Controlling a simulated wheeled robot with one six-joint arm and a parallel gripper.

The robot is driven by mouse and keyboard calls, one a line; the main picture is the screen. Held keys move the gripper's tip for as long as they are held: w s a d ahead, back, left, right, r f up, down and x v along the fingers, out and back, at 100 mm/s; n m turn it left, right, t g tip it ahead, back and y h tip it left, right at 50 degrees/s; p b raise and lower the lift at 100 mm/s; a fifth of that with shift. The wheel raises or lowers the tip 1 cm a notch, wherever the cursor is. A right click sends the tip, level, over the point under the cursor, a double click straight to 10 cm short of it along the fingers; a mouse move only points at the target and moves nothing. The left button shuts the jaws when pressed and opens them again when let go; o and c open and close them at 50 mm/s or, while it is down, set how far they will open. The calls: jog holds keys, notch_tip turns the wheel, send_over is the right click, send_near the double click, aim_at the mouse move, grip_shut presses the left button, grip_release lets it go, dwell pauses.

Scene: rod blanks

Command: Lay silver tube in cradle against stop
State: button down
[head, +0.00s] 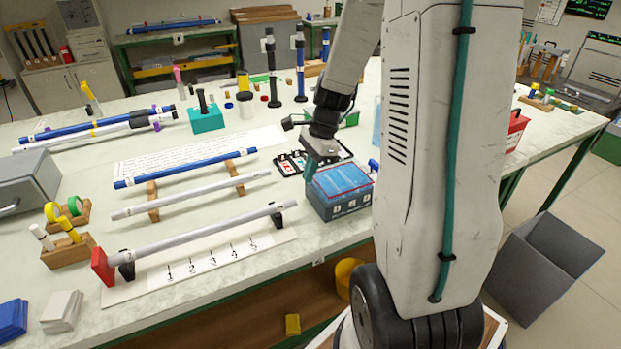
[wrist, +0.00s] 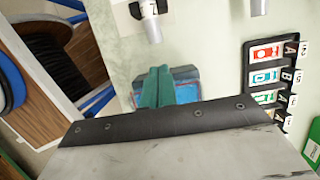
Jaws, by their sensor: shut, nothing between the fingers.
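A silver-grey tube (head: 210,237) lies in the black cradle supports (head: 277,219) on a white numbered board (head: 241,250). Its left end is at the red stop block (head: 103,267); I cannot tell whether they touch. Its right end sticks out past the right support, and a tube end (wrist: 152,28) shows at the top of the wrist view. A second pale grey tube (head: 190,195) lies behind on two wooden rests. My gripper (head: 308,174) is shut and empty, its green fingers (wrist: 155,88) together above the blue box, right of the cradle.
A blue-lidded box (head: 338,190) stands below my gripper. A black tray of labelled cards (wrist: 270,75) is beside it. A blue rod (head: 185,167) lies behind the grey tubes. Upright rods stand at the back. A grey bin (head: 545,260) is on the floor.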

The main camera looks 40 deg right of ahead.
aim_at(295, 200)
jog(key=x, duration=0.8)
jog(key=shift+a, duration=0.1)
jog(key=shift+w+a, duration=0.2)
jog(key=shift+a, duration=0.7)
